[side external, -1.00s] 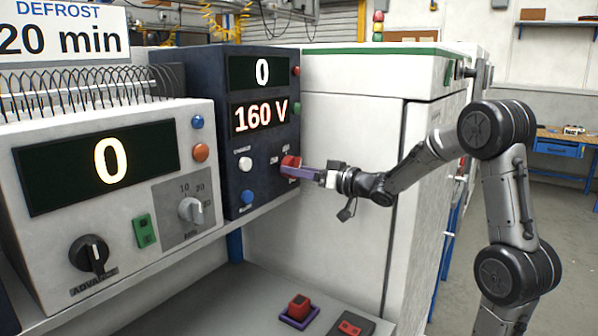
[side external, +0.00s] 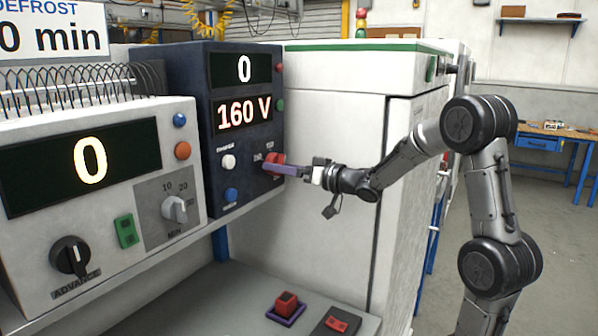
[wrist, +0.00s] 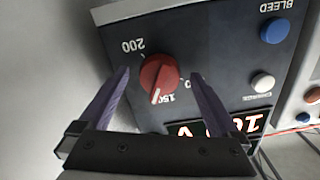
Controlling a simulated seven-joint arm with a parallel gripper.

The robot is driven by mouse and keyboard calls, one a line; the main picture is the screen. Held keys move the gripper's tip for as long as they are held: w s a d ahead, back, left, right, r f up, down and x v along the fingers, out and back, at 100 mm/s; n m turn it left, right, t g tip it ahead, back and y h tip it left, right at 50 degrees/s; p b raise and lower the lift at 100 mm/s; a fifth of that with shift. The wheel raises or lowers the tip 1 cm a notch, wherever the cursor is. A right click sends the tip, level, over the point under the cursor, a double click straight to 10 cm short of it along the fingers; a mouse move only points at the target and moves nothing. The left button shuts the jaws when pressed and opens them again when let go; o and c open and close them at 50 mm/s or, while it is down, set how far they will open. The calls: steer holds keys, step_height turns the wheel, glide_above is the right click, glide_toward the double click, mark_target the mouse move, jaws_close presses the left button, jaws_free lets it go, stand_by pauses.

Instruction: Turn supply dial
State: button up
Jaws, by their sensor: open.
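The supply dial is a red round knob (wrist: 158,72) with a white pointer line, on the dark blue panel (side external: 243,190). In the wrist view its pointer is near the 150 mark, and a 200 mark is printed at upper left. In the side view the red dial (side external: 276,159) is partly hidden by the fingers. My gripper (wrist: 159,72) is open, with one purple finger on each side of the dial and gaps visible. It also shows in the side view (side external: 268,167), level with the dial.
A white button (side external: 229,162) and a blue button (side external: 231,194) sit left of the dial. A beige unit (side external: 100,200) with a black knob stands farther left. A white cabinet (side external: 330,110) is behind my gripper. Red switches (side external: 287,303) lie on the bench below.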

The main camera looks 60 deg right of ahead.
steer(key=s, duration=1.3)
steer(key=shift+s, duration=0.25)
steer(key=w+n, duration=0.5)
steer(key=w, duration=0.9)
steer(key=shift+d, duration=0.1)
steer(key=c, duration=1.4)
steer(key=shift+o, duration=0.2)
